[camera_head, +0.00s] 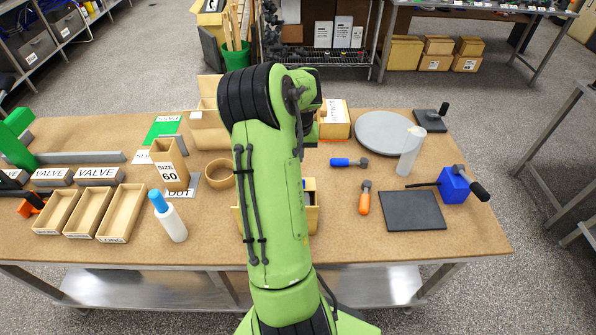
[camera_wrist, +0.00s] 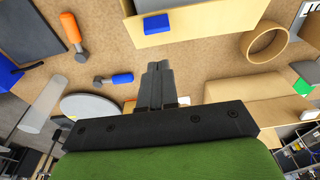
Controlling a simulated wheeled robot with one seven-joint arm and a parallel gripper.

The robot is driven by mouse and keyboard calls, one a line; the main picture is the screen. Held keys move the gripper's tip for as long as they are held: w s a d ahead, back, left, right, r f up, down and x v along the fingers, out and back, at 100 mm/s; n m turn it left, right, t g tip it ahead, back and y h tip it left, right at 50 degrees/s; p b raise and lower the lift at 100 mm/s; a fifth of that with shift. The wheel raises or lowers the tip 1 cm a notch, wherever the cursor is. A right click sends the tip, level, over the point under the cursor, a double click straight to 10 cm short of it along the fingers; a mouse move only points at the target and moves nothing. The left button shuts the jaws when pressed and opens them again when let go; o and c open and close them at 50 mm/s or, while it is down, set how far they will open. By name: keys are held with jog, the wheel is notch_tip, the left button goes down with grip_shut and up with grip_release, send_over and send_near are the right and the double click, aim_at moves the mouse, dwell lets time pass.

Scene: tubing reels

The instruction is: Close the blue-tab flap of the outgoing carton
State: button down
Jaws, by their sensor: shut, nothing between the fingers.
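A cardboard carton (camera_head: 313,218) with a blue tab (camera_head: 310,184) stands near the middle of the bench, mostly hidden behind my arm in the head view. In the wrist view its cardboard panel (camera_wrist: 205,25) is at the top, with the blue tab (camera_wrist: 155,24) at the panel's left part. I cannot tell the exact angle of the flap. My gripper (camera_wrist: 157,66) is shut and empty, its fingertips just below the tab in the wrist picture, seemingly apart from it. In the head view my arm hides the gripper.
A cardboard ring (camera_head: 220,173) lies left of the carton. An open carton (camera_head: 208,127) and a grey disc (camera_head: 388,132) are farther back.

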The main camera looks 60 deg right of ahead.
jog(key=f, duration=0.6)
jog(key=shift+s+a+f+p, duration=0.15)
jog(key=shift+a+f+p, duration=0.15)
jog(key=shift+a+f, duration=0.1)
jog(key=shift+f, duration=0.1)
jog(key=f+b, duration=0.1)
jog(key=b, duration=0.2)
jog(key=shift+s+a+h, duration=0.1)
jog(key=shift+a+h, duration=0.05)
jog(key=shift+h, duration=0.25)
jog(key=a+b, duration=0.1)
jog(key=b, duration=0.2)
jog(key=f+t+h+b, duration=0.1)
jog(key=b, duration=0.2)
jog(key=shift+s+a+h, duration=0.3)
jog(key=shift+s+a, duration=0.05)
jog(key=shift+s, duration=0.05)
jog(key=shift+s+a+f+b, duration=0.15)
jog(key=shift+b, duration=0.35)
